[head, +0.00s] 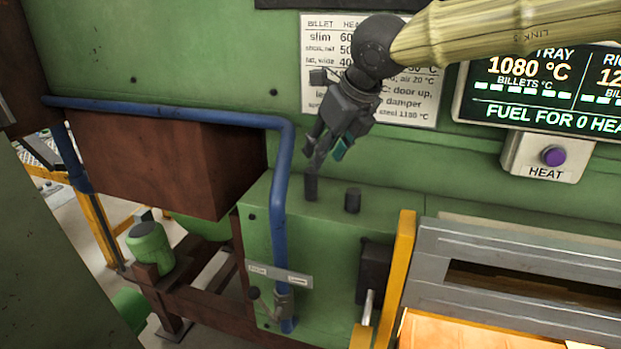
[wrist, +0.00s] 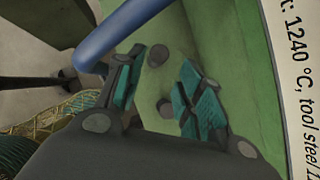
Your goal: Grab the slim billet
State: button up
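A slim dark billet (head: 311,188) stands upright on top of the green cabinet (head: 310,235) in the head view. A second, thicker dark cylinder (head: 352,200) stands to its right. My gripper (head: 325,158) hangs tilted just above the slim billet, its fingers pointing down and left. In the wrist view my gripper (wrist: 160,68) is open, with teal pads on both fingers. The round end of what looks like the slim billet (wrist: 157,54) lies between the fingertips. The other round end (wrist: 165,107) shows lower down. I cannot tell whether a finger touches the billet.
A blue pipe (head: 281,190) runs down the cabinet's left side and passes near a finger in the wrist view (wrist: 115,35). A billet heat sign (head: 415,100) is on the green wall behind. A yellow post (head: 396,280) and grey furnace bars (head: 520,265) stand at the right.

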aim_at(312, 170)
jog(key=x, duration=0.3)
jog(key=shift+w, duration=0.3)
jog(key=shift+s+f+p, duration=0.1)
jog(key=shift+p, duration=0.35)
jog(key=shift+a+f+p, duration=0.2)
jog(key=shift+f+p, duration=0.1)
jog(key=shift+f, duration=0.05)
jog(key=p+x, duration=0.1)
jog(key=x, duration=0.2)
jog(key=shift+w+a, duration=0.2)
jog(key=shift+a, duration=0.05)
jog(key=shift+f, duration=0.4)
jog(key=shift+w, duration=0.1)
jog(key=shift+c, duration=0.2)
grip_shut()
